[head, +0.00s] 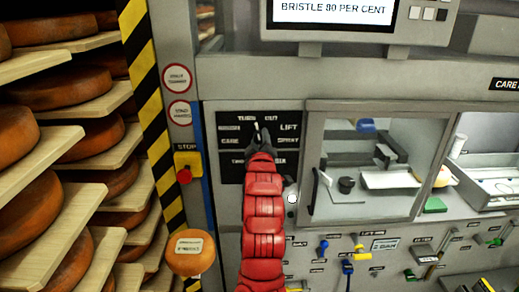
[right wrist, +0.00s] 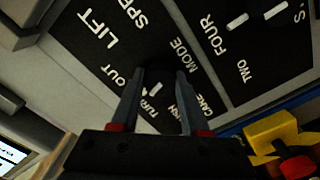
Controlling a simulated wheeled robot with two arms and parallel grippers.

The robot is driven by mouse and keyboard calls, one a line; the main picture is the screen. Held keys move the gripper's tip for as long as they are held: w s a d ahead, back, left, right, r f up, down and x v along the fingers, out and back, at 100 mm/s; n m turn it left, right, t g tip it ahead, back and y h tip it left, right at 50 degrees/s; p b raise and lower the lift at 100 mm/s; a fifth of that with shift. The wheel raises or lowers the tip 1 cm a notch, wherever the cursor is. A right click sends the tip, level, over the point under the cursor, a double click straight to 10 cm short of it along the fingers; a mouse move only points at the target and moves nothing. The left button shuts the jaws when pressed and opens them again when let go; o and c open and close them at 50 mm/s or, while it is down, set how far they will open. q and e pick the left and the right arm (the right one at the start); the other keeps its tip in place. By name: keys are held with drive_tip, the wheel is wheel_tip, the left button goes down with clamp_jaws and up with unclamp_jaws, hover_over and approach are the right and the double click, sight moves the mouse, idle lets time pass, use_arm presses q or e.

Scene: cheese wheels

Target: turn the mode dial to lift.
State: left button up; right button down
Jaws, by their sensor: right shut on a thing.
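The mode dial (right wrist: 156,80) is a dark knob on a black panel (head: 229,169), with white labels around it. My right gripper (right wrist: 158,73) has one finger on each side of the knob and is shut on it. In the right wrist view the dial's short white mark points toward the TURN and OUT labels, nearer TURN. The LIFT label (right wrist: 97,35) lies further round, past OUT. In the head view my right gripper (head: 262,143) covers most of the dial, and LIFT (head: 289,127) is at the upper right. My left gripper is out of view.
A yellow stop box (head: 187,160) with a red button is left of the panel. Cheese wheels on shelves (head: 85,140) fill the left side. A glazed cabinet (head: 365,165) is on the right, above a board of coloured levers. A screen reads BRISTLE 80 PER CENT (head: 333,8).

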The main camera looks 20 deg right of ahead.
drive_tip(key=m+b, duration=0.2)
drive_tip(key=b, duration=0.2)
drive_tip(key=m+b, duration=0.3)
drive_tip(key=b, duration=0.1)
drive_tip(key=m+b, duration=0.3)
drive_tip(key=b, duration=0.1)
drive_tip(key=shift+f, duration=0.35)
drive_tip(key=m+b, duration=0.2)
drive_tip(key=m, duration=0.1)
drive_tip(key=shift+r+m+b, duration=0.1)
drive_tip(key=shift+m+b, duration=0.25)
drive_tip(key=shift+m, duration=0.05)
drive_tip(key=m+b, duration=0.2)
drive_tip(key=m, duration=0.2)
drive_tip(key=shift+r, duration=0.1)
drive_tip(key=shift+m, duration=0.3)
drive_tip(key=shift+c, duration=2.1)
unclamp_jaws()
drive_tip(key=shift+r, duration=0.1)
